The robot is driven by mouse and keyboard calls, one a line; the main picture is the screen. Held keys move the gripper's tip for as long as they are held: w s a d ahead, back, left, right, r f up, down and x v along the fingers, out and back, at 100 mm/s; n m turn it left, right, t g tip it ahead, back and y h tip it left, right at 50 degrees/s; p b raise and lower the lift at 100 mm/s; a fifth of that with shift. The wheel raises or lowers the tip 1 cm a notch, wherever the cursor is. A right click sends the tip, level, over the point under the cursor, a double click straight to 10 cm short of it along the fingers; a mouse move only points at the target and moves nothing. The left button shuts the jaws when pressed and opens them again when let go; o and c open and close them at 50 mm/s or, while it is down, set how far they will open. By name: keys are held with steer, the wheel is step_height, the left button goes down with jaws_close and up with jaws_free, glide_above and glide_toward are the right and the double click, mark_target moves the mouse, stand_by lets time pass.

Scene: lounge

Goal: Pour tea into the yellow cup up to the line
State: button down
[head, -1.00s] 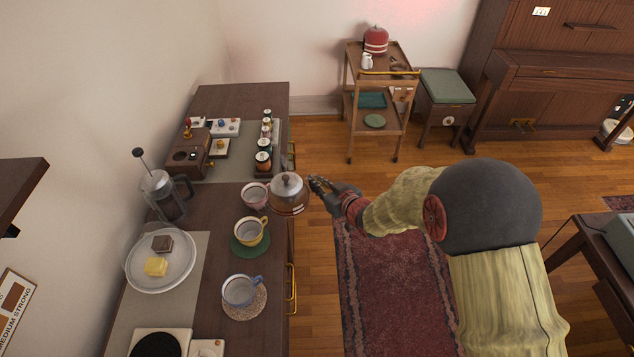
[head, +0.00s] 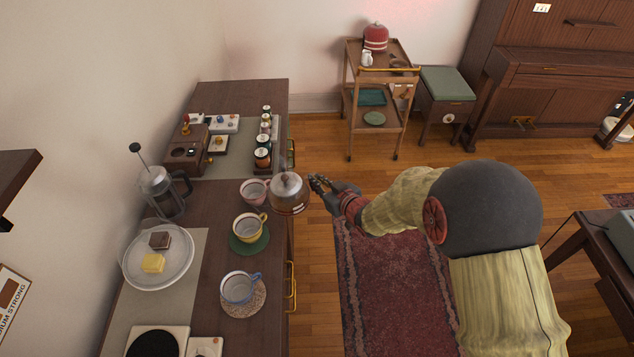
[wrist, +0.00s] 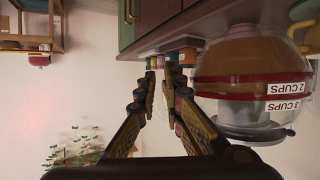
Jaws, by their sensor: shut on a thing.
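The yellow cup (head: 247,230) stands upright on a green coaster (head: 250,247) near the right edge of the sideboard. No tea can be made out in it, and its line is too small to see. The glass teapot (head: 289,197), with a metal lid and brown tea inside, is just beyond and right of the cup, by the sideboard's edge, and looks upright. My gripper (head: 319,184) is right of the teapot, shut on its handle, which is mostly hidden. In the wrist view, my fingers (wrist: 156,88) are beside the teapot (wrist: 245,75), whose red bands read 2 CUPS and 3 CUPS.
A pink cup (head: 253,192) is close left of the teapot. A blue cup (head: 238,288) stands on a woven coaster (head: 246,305) nearer me. A French press (head: 164,194) and a plate (head: 138,270) are to the left. Several jars (head: 263,157) stand behind.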

steer(key=shift+w+r, duration=0.1)
steer(key=shift+r, duration=0.55)
steer(key=shift+r+n, duration=0.3)
steer(key=shift+d+r, duration=0.1)
steer(key=shift+r, duration=0.2)
steer(key=shift+r+h, duration=0.3)
steer(key=shift+r, duration=0.05)
steer(key=shift+r+n, duration=0.25)
steer(key=shift+n, duration=0.05)
steer(key=shift+r, duration=0.35)
steer(key=shift+r+t, duration=0.3)
steer(key=shift+r+n, duration=0.3)
steer(key=shift+r+n+h, duration=0.3)
steer(key=shift+r+h, duration=0.1)
steer(key=shift+r, duration=0.45)
stand_by(1.4)
